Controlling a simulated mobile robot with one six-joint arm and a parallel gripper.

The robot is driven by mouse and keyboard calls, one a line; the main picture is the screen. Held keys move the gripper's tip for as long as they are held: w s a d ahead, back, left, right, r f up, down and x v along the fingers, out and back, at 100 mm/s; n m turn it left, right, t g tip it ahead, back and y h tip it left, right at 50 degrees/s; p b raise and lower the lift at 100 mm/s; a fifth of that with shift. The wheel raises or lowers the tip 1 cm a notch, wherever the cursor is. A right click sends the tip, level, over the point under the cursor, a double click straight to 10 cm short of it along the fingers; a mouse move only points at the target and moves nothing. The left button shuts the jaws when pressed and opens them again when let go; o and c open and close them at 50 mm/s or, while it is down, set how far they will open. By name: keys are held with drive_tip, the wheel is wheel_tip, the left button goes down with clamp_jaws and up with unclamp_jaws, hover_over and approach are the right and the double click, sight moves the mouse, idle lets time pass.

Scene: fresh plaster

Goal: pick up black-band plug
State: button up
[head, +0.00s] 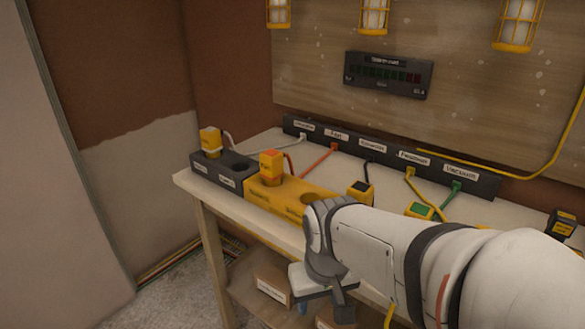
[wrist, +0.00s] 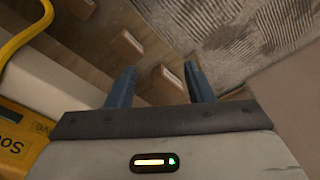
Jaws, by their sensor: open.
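The plug with a black band (head: 360,193) lies on the workbench (head: 300,151) in the head view, behind my forearm, and a black cable runs from it to the labelled strip. My gripper (head: 324,304) hangs in front of the bench's front edge, apart from the plug and pointing downward. In the wrist view my gripper (wrist: 160,88) is open, with two blue fingers spread and nothing between them. The black-band plug is not seen in the wrist view.
An orange-band plug (head: 271,163) stands in the yellow socket block (head: 290,203); another plug (head: 210,141) stands in the grey block (head: 205,178). A green-marked plug (head: 420,210) lies right of the black one. Boxes (head: 273,281) sit on the shelf below.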

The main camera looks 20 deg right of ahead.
drive_tip(key=o, duration=0.4)
wheel_tip(320, 180, up, 17)
drive_tip(key=p, duration=1.5)
drive_tip(key=shift+w+d+r, duration=0.1)
drive_tip(key=shift+w, duration=0.05)
drive_tip(key=shift+c, duration=0.2)
wheel_tip(320, 180, up, 6)
drive_tip(key=w+m+p, duration=0.1)
drive_tip(key=p, duration=0.5)
drive_tip(key=m+g+p, duration=0.1)
drive_tip(key=m+g, duration=0.1)
drive_tip(key=m, duration=0.7)
approach(360, 185)
drive_tip(key=f, duration=0.5)
drive_tip(key=shift+s+f, duration=0.2)
drive_tip(key=shift+f, duration=0.05)
drive_tip(key=shift+w+f, duration=0.1)
drive_tip(key=shift+f, duration=0.25)
drive_tip(key=shift+f+m, duration=0.3)
drive_tip(key=shift+f, duration=0.05)
drive_tip(key=shift+s+f+p, duration=0.15)
drive_tip(key=shift+f+p, duration=0.15)
drive_tip(key=shift+f, duration=1.35)
drive_tip(key=shift+s+f+p, duration=0.1)
drive_tip(key=shift+f+p, duration=0.2)
drive_tip(key=shift+f, duration=1.35)
